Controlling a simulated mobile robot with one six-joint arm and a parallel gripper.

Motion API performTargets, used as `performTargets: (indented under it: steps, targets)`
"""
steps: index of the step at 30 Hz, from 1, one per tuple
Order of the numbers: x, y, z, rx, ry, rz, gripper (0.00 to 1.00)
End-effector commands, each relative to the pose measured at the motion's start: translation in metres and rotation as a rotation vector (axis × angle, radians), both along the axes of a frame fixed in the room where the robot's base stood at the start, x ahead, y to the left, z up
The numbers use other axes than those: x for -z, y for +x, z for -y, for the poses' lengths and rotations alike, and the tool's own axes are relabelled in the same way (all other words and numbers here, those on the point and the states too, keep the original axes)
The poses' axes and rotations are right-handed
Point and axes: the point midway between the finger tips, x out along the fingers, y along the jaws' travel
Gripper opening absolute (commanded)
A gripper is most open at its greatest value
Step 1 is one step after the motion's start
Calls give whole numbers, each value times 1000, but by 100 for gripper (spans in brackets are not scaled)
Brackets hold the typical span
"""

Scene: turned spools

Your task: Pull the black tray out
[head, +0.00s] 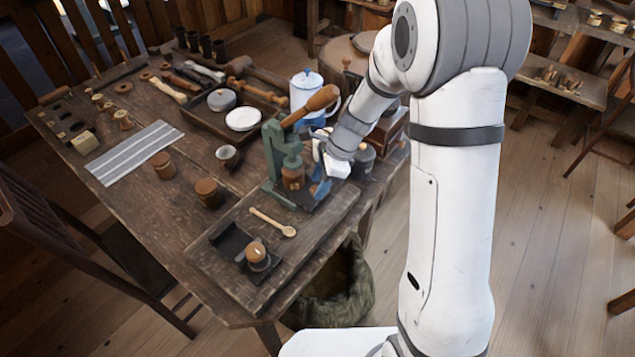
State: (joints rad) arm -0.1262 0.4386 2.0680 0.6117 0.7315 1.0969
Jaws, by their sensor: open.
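A small black tray (232,242) lies on a wooden board at the table's front corner. A turned wooden spool (257,252) with a dark base stands at its right end. A green press (285,150) with a wooden lever handle (312,105) stands behind the tray, with a brown wooden piece (293,175) in its opening. My gripper (320,160) is at the right side of the press, well apart from the black tray. It is open. Its fingertips are small and partly lost against the press, so I cannot tell whether they touch it.
A wooden spoon (272,222) lies between tray and press. Brown spools (208,192), a striped cloth (135,152) and a larger dark tray (190,115) with dishes are further back. A white-and-blue pot (305,88) stands behind the press. A sack (340,290) sits below the table edge.

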Motion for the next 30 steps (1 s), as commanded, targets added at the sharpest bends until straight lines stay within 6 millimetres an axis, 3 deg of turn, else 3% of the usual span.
performTargets:
  steps: [4, 13, 30]
  targets:
    - [9, 0, -4, -2, -1, 1, 45]
    - [11, 0, -4, -2, -1, 2, 44]
    - [11, -1, -6, -4, -1, 2, 0]
